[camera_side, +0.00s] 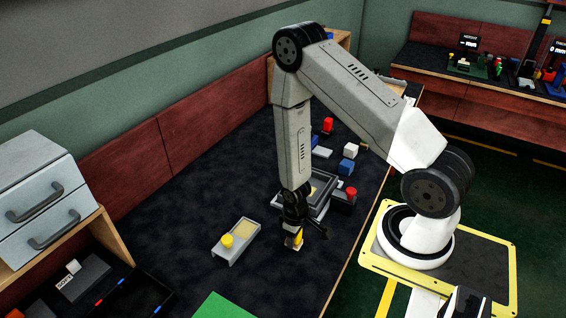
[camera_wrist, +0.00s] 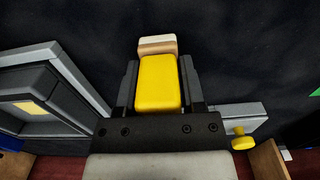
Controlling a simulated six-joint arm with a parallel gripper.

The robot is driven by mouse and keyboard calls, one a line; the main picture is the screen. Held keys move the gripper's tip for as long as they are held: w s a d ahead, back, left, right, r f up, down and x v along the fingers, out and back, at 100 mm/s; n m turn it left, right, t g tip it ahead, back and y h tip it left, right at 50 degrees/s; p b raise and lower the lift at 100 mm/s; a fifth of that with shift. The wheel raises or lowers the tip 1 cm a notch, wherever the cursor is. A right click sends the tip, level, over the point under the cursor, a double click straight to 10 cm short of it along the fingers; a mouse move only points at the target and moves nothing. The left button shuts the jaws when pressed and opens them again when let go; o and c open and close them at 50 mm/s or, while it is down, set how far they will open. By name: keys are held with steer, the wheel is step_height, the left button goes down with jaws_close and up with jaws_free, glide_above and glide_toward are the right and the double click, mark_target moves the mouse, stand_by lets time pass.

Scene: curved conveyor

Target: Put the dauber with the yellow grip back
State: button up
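The dauber with the yellow grip (camera_wrist: 158,82) stands out in the middle of the wrist view, with a tan and whitish end beyond the yellow. My gripper (camera_wrist: 160,80) has a dark finger on each side of the yellow grip and is shut on it. In the side view my gripper (camera_side: 296,236) points down over the dark table, and the dauber (camera_side: 295,241) shows small below it. Whether its tip touches the table, I cannot tell. A grey holder (camera_side: 247,230) with a yellow knob (camera_side: 227,240) lies left of my gripper; it also shows in the wrist view (camera_wrist: 247,112).
A grey-rimmed tray (camera_side: 318,207) stands just behind my gripper, beside a dark block with a red top (camera_side: 350,192). Several small red, blue and white items lie farther back. A green sheet (camera_side: 222,306) lies in front. The table left of the grey holder is clear.

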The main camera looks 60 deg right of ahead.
steer(key=o, duration=0.4)
steer(key=shift+c, duration=0.2)
steer(key=shift+r, duration=0.2)
steer(key=shift+r, duration=6)
steer(key=shift+w+a+r, duration=0.2)
steer(key=shift+r, duration=0.35)
steer(key=a+r+t, duration=0.2)
steer(key=a+r, duration=0.4)
steer(key=r, duration=0.6)
steer(key=shift+a+t, duration=0.15)
steer(key=shift+t, duration=0.15)
